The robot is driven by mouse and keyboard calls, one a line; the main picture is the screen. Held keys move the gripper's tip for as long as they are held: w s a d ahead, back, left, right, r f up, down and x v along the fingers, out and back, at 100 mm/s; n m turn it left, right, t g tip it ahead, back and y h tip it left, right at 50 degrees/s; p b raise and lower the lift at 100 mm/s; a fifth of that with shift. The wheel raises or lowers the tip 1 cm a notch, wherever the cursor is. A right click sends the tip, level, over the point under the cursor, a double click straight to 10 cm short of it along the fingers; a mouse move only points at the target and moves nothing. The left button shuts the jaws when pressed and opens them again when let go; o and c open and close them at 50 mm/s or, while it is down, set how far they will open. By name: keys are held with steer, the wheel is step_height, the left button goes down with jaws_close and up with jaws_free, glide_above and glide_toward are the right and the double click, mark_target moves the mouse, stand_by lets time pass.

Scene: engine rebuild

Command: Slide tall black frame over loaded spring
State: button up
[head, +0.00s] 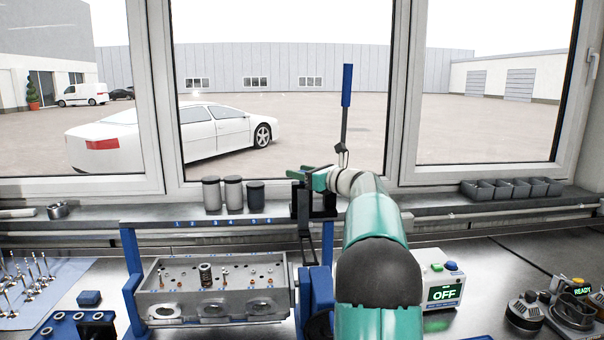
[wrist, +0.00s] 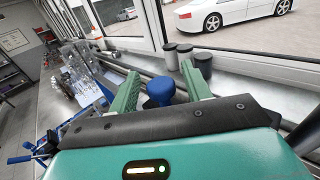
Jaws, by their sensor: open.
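A dark coil spring (head: 205,273) stands upright on the grey cylinder head (head: 165,293) in the head view. The tall black frame (head: 301,205) stands upright right of the head's back corner, beside the blue stand. A long lever with a blue handle (head: 347,85) rises behind my wrist; I cannot tell how it joins the frame. My gripper (head: 312,179) is at the frame's top, its green fingers apart. In the wrist view, a round blue knob (wrist: 160,88) shows between the open fingers of my gripper (wrist: 161,83), with gaps on both sides. My arm hides part of the frame's surroundings.
A white box reading OFF (head: 440,285) stands right of my arm.

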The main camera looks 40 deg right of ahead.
jaws_close()
steer(key=shift+w+a, duration=0.1)
steer(key=shift+a, duration=0.05)
steer(key=w+a, duration=0.7)
steer(key=a, duration=0.3)
steer(key=w+a, duration=0.7)
steer(key=a, duration=0.4)
steer(key=shift+w, duration=0.2)
steer(key=shift+a+f, duration=0.1)
jaws_free()
steer(key=shift+s, duration=0.1)
